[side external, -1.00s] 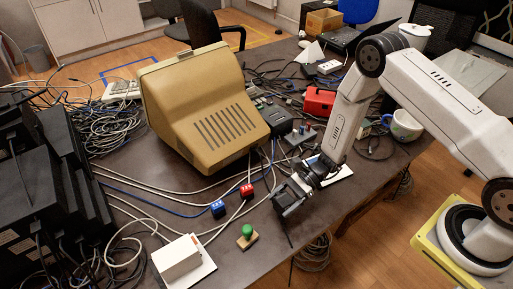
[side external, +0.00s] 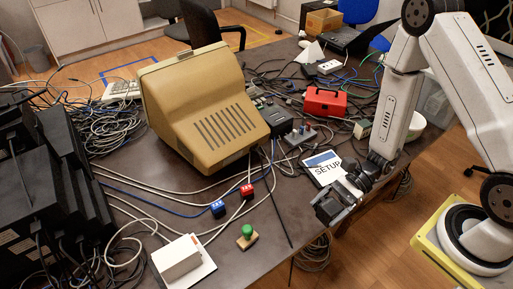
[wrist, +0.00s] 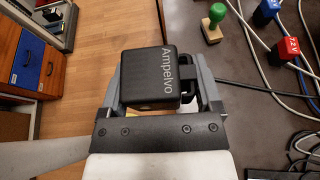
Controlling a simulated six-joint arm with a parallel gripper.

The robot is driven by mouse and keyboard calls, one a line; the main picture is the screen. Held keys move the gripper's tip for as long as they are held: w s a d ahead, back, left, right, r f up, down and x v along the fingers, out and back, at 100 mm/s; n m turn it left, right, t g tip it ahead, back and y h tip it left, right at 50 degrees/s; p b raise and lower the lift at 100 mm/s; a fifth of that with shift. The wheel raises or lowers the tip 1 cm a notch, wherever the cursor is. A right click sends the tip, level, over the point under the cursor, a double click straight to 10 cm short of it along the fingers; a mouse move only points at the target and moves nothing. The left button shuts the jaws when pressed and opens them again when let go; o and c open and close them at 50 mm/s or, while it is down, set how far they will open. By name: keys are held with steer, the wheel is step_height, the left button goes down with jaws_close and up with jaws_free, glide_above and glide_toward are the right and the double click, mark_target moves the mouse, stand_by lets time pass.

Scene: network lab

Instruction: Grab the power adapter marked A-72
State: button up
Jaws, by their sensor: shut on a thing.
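My gripper (wrist: 160,85) is shut on a black box-shaped adapter (wrist: 151,75) with "Ampelvo" on its face, in the wrist view. The fingers lie on its left and right sides. No A-72 marking is readable on the side that shows. In the side view my gripper (side external: 343,196) holds the dark adapter (side external: 331,208) at the table's front right edge, apparently above it. A red block (wrist: 287,50) reading "72V" and a blue block (wrist: 267,11) lie on the table; in the side view the red block (side external: 247,191) and blue block (side external: 218,209) sit left of my gripper.
A green-knobbed stamp (side external: 247,236) and a white box (side external: 178,259) on a white sheet are near the front. A "SETUP" sheet (side external: 318,165) lies behind my gripper. A beige monitor (side external: 200,110), loose cables and a red case (side external: 325,102) fill the back.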

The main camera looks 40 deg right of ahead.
steer(key=shift+s+r, duration=0.15)
steer(key=shift+s, duration=0.15)
stand_by(0.5)
